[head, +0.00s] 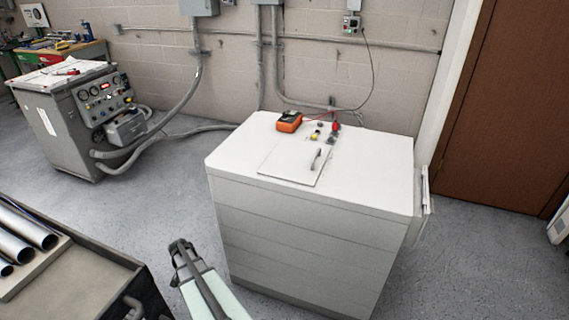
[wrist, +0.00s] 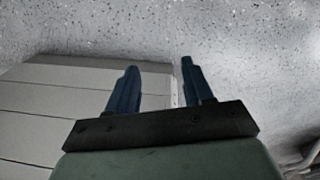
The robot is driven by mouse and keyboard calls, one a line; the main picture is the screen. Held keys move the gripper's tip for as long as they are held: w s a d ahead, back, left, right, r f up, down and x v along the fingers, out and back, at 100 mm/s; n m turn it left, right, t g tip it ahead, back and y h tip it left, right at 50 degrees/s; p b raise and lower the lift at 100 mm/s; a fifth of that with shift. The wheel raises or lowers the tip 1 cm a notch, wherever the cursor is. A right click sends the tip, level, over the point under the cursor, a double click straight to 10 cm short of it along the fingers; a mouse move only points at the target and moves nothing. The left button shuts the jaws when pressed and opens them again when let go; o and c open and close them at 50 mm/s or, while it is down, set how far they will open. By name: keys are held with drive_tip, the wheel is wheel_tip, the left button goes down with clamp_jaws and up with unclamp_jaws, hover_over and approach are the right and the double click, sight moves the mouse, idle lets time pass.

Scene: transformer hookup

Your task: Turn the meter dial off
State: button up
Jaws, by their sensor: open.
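An orange multimeter (head: 289,122) lies on the white top of a large cabinet (head: 240,150), near its back left part. Its dial is too small to make out in the head view, and so is its setting. My gripper (head: 181,246) is in front of the cabinet and to its left, below the level of the top and well apart from the meter. In the wrist view my gripper (wrist: 157,80) is open and empty, with the two dark fingers apart. The meter is not in the wrist view, which shows the speckled floor and the cabinet's side panels (wrist: 50,105).
A hatch with a handle (head: 317,158) and small terminals (head: 316,135) with a red lead sit on the cabinet top. A grey cart with metal pipes (head: 28,228) stands at the lower left. A control console (head: 95,100) stands at the back left. Open floor lies between.

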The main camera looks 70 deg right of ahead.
drive_tip(key=w+d+r, duration=0.8)
drive_tip(key=d+r, duration=0.2)
drive_tip(key=w+d+r+h, duration=0.1)
drive_tip(key=w+d+r, duration=0.2)
drive_tip(key=d+r, duration=0.6)
drive_tip(key=w+d+r+h, duration=0.1)
drive_tip(key=w+d+r, duration=0.4)
drive_tip(key=r, duration=0.7)
wheel_tip(320, 180, up, 28)
drive_tip(key=f+m+g+h, duration=0.1)
drive_tip(key=m, duration=0.6)
hover_over(285, 115)
drive_tip(key=w+a, duration=0.2)
drive_tip(key=a, duration=0.2)
drive_tip(key=x, duration=1.2)
drive_tip(key=shift+d+f, duration=0.15)
drive_tip(key=shift+f, duration=0.25)
clamp_jaws()
